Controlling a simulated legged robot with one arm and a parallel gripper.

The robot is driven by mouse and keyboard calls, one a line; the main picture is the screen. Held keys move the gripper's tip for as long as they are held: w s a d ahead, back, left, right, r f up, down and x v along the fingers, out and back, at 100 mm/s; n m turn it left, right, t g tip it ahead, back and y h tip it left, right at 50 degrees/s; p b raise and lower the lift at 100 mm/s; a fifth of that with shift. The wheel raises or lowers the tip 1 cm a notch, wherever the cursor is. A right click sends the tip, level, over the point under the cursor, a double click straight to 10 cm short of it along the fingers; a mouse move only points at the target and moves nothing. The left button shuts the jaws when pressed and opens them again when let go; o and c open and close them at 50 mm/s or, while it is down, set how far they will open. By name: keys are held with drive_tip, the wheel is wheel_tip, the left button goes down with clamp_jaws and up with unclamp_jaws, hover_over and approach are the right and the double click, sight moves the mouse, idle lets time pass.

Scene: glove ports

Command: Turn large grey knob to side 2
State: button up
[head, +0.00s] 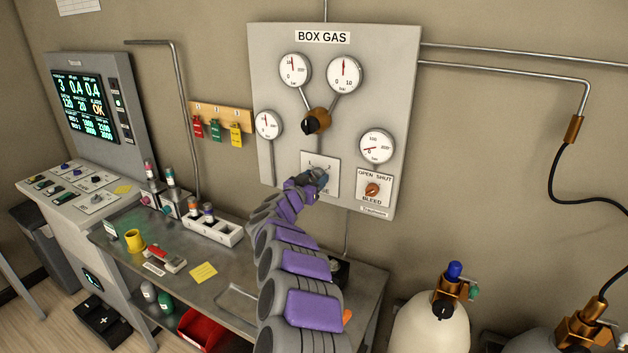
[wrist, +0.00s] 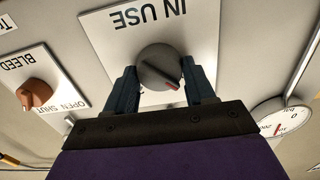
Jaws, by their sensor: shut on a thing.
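The large grey knob (wrist: 160,65) sits on a white plate labelled IN USE (wrist: 110,22), upside down in the wrist view. Its red mark points down and to the right in that view. My gripper (wrist: 163,80) has one dark finger on each side of the knob and is shut on it. In the head view my gripper (head: 316,178) covers most of the knob and part of the plate (head: 332,162). The plate's side numbers are too small or hidden to read surely.
The BOX GAS panel (head: 268,60) carries several round gauges and an orange-brown valve with a black knob (head: 312,123). An orange bleed knob (head: 372,190) is just right of my gripper. A cluttered bench (head: 225,270) stands below, with gas cylinders (head: 430,325) at lower right.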

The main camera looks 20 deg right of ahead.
drive_tip(key=m, duration=0.4)
drive_tip(key=shift+f, duration=0.15)
drive_tip(key=m+b, duration=0.2)
drive_tip(key=m, duration=0.2)
drive_tip(key=shift+s+f, duration=0.1)
drive_tip(key=m+b, duration=0.1)
drive_tip(key=m, duration=0.1)
drive_tip(key=m+b, duration=0.2)
drive_tip(key=m, duration=0.1)
drive_tip(key=shift+s+f, duration=0.1)
drive_tip(key=shift+f, duration=0.1)
drive_tip(key=m+b, duration=0.3)
drive_tip(key=m, duration=0.1)
drive_tip(key=shift+m, duration=0.3)
drive_tip(key=shift+s, duration=0.1)
drive_tip(key=o, duration=0.7)
drive_tip(key=shift+o, duration=1.4)
drive_tip(key=shift+r, duration=0.15)
